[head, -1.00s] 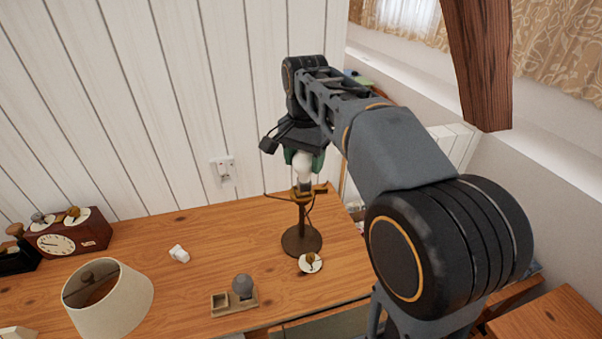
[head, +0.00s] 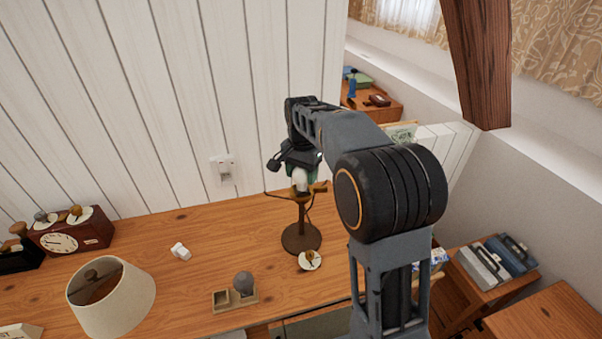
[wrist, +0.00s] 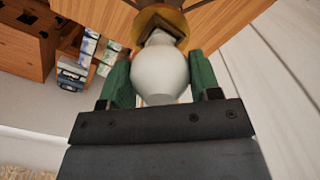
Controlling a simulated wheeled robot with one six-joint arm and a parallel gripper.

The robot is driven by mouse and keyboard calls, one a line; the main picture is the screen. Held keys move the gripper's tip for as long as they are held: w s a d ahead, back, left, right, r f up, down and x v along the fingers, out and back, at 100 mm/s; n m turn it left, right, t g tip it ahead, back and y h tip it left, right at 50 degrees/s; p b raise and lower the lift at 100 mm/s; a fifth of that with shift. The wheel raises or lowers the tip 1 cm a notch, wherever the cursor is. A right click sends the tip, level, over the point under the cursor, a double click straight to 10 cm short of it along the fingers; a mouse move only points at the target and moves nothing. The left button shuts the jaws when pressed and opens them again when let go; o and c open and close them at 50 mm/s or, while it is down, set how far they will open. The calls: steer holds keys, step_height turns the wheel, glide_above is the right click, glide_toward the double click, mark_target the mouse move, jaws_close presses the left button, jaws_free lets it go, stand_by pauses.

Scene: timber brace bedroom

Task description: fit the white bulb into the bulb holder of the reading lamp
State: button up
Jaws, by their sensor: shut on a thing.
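The white bulb (head: 299,179) is between the green fingers of my gripper (head: 302,166), directly above the reading lamp's stand. In the wrist view my gripper (wrist: 160,82) is shut on the round part of the bulb (wrist: 160,75). The reading lamp (head: 301,236) stands upright on the desk, with a round dark base and a brass-coloured bulb holder (head: 293,192) on top. The holder also shows in the wrist view (wrist: 158,20), right at the bulb's far end. The bulb's base is hidden there, so I cannot tell how deep it sits.
A red-brown clock (head: 72,236) stands at the left. A timber brace (head: 476,60) slants at the right.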

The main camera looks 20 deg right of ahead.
steer(key=shift+f, duration=0.15)
steer(key=shift+f, duration=0.15)
steer(key=o, duration=0.9)
step_height(320, 180, up, 11)
steer(key=shift+r+p, duration=0.1)
steer(key=shift+p, duration=0.25)
steer(key=s+f+n+t, duration=0.1)
steer(key=s+f+n, duration=0.2)
steer(key=s, duration=0.4)
steer(key=s+f+n+t, duration=0.1)
steer(key=s+f+n, duration=0.2)
steer(key=s, duration=0.4)
steer(key=s+f+n+t, duration=0.2)
steer(key=s+f+n, duration=0.1)
steer(key=s, duration=0.4)
steer(key=shift+s+a+f, duration=0.1)
steer(key=shift+s+f, duration=0.1)
steer(key=shift+f, duration=0.25)
steer(key=shift+s+a+f, duration=0.1)
steer(key=shift+s+f, duration=0.05)
steer(key=shift+f, duration=0.3)
